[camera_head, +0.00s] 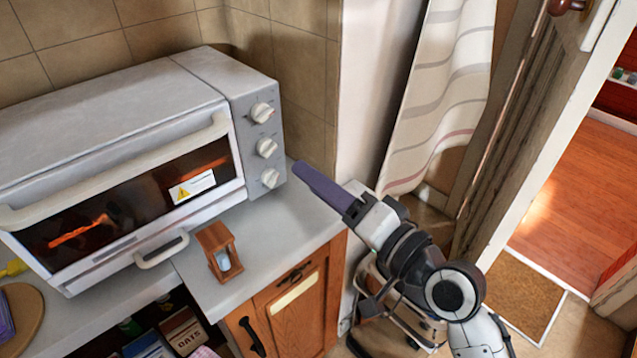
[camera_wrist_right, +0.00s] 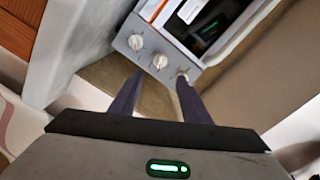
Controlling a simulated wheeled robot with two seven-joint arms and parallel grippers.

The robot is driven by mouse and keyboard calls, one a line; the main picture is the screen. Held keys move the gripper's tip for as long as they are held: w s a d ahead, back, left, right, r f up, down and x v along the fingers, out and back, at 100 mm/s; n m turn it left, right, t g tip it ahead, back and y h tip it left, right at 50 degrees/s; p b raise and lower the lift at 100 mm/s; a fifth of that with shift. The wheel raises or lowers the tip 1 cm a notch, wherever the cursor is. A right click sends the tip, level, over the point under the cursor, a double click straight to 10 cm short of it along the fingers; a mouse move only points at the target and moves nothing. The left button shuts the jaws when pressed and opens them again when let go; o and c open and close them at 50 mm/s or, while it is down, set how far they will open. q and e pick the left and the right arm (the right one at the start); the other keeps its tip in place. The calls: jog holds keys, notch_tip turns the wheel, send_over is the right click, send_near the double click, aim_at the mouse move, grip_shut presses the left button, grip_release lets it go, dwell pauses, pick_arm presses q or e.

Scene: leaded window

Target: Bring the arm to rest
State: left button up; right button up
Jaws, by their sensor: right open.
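My right gripper (camera_head: 323,188) shows in the head view above the right end of the counter, its purple fingers pointing left toward the toaster oven's knob side. In the right wrist view the two fingers of my right gripper (camera_wrist_right: 158,92) are spread apart with nothing between them. The toaster oven's knobs (camera_wrist_right: 159,61) show beyond the fingertips. My left gripper is in neither view.
A white toaster oven (camera_head: 130,130) stands on the grey counter (camera_head: 290,235). A small wooden hourglass (camera_head: 219,252) stands in front of it. A wooden cabinet door (camera_head: 295,305) is below. A curtain (camera_head: 440,100) and an open doorway are at right.

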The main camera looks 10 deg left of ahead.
jog(key=s+d+f+h, duration=0.35)
jog(key=d+f, duration=0.25)
jog(key=f, duration=0.5)
jog(key=s+d+f+h, duration=0.2)
jog(key=d+f+h, duration=0.3)
jog(key=f, duration=0.7)
jog(key=s+d+f+n+g+h, duration=0.2)
jog(key=s+d+f+n+h, duration=0.1)
jog(key=s+d+f, duration=1)
jog(key=shift+s+d+f+n+g, duration=0.25)
jog(key=shift+s+f+n+g, duration=0.05)
jog(key=shift+s, duration=0.55)
